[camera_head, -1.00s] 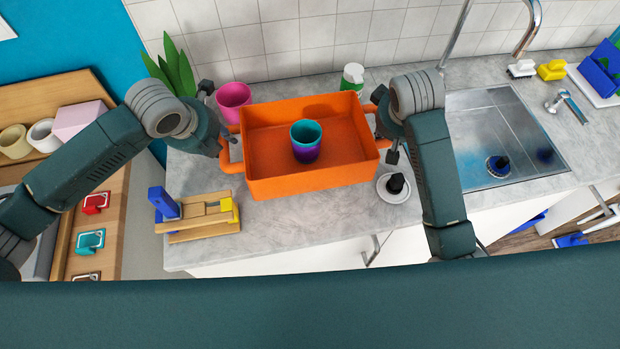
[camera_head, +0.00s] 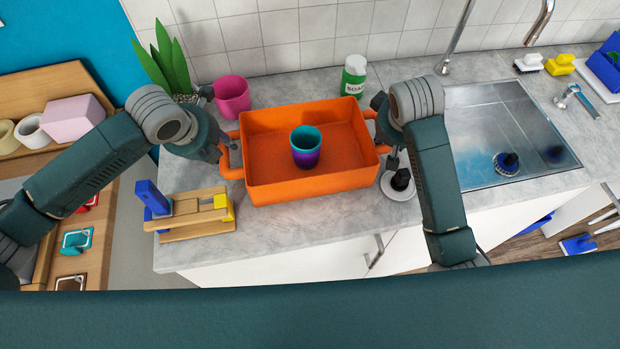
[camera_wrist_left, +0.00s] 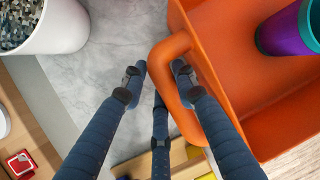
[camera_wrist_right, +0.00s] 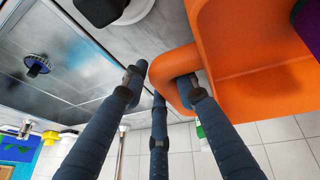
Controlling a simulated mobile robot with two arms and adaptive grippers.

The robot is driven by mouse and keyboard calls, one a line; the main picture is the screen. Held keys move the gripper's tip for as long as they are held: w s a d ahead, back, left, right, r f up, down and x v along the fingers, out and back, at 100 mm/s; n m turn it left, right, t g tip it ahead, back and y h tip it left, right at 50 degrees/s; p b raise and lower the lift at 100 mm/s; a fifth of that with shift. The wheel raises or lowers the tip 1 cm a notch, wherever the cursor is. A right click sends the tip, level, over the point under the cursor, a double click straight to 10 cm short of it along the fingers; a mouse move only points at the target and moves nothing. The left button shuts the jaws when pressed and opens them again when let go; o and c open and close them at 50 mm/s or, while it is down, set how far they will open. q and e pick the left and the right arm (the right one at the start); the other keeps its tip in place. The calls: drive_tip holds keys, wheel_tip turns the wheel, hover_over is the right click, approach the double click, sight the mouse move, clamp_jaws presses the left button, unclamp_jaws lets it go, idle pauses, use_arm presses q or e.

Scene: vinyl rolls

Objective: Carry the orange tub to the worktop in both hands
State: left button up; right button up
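The orange tub (camera_head: 312,190) is over the grey worktop between my grippers and looks level. I cannot tell whether its base touches the surface. A teal and purple cup (camera_head: 306,150) stands upright inside it. My left gripper (camera_head: 231,150) has its fingers on both sides of the tub's left handle; the left wrist view shows them closed about the handle bar (camera_wrist_left: 160,62). My right gripper (camera_head: 388,140) is mostly hidden by its own wrist in the head view. In the right wrist view its fingers close about the other handle (camera_wrist_right: 168,66).
A wooden stand with blue and yellow parts (camera_head: 190,225) is close to the tub's front left. A white saucer with a dark item (camera_head: 398,190) is close to its right. A pink cup (camera_head: 232,96), plant (camera_head: 172,65) and soap bottle (camera_head: 354,76) stand behind. The sink (camera_head: 515,125) is right.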

use_arm(q)
drive_tip(key=o, duration=0.3)
drive_tip(key=shift+r, duration=0.1)
use_arm(e)
drive_tip(key=o, duration=0.3)
use_arm(q)
drive_tip(key=o, duration=0.8)
drive_tip(key=shift+d, duration=0.1)
drive_tip(key=shift+r, duration=0.15)
use_arm(e)
drive_tip(key=shift+r, duration=0.2)
